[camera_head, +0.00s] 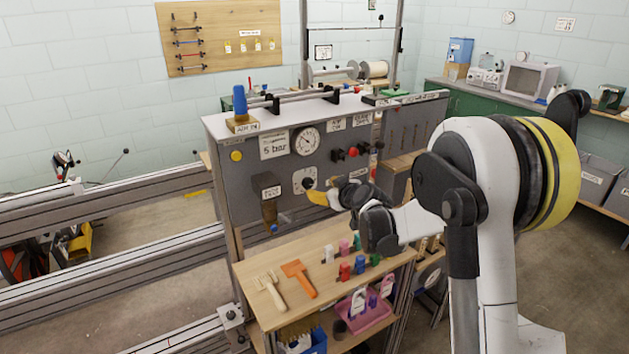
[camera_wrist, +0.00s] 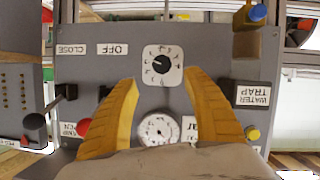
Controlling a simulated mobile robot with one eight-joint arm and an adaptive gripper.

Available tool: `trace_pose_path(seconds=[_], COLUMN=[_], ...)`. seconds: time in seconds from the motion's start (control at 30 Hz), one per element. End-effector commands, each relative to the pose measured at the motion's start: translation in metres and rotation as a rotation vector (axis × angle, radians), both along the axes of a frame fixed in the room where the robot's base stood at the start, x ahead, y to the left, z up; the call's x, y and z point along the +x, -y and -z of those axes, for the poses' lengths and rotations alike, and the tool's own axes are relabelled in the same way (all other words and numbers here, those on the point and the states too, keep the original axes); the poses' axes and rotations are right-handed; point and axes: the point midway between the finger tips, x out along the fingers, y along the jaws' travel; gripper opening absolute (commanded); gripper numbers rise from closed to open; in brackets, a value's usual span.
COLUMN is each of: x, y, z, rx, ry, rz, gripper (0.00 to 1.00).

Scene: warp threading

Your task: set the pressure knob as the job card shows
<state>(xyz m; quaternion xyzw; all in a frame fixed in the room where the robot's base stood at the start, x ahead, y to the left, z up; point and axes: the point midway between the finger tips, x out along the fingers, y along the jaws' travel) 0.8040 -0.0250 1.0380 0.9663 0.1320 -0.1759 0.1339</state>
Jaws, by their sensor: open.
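The pressure knob is a small black knob (camera_wrist: 160,64) on a white square dial plate (camera_wrist: 176,77) with marks round it. In the head view the knob (camera_head: 308,183) sits low on the grey panel. I cannot read its setting. The job card (camera_head: 274,145) on the panel shows "5 bar". A round white gauge (camera_head: 305,141) is beside it and also shows in the wrist view (camera_wrist: 158,129); its reading is too small to tell. My gripper (camera_wrist: 162,79) is open, its yellow fingers either side of the dial plate's lower part. Contact with the knob cannot be told.
A red button (camera_wrist: 83,128) and a black lever (camera_wrist: 36,120) stick out left of my fingers in the wrist view. A water trap (camera_head: 268,200) hangs on the panel.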

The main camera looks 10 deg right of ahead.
Motion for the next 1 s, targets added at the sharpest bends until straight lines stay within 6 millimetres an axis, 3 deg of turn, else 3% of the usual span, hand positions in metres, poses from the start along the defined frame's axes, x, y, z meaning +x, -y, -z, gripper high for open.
trace_pose_path(seconds=[0.17,0.6,1.0], x=[0.018,0.088,0.098], y=[-0.004,-0.020,-0.022], z=[0.010,0.039,0.041], rx=[-0.001,-0.001,0.000], ry=[0.002,0.001,0.001], rz=[-0.002,-0.001,0.000], gripper=[0.58,0.58,0.58])
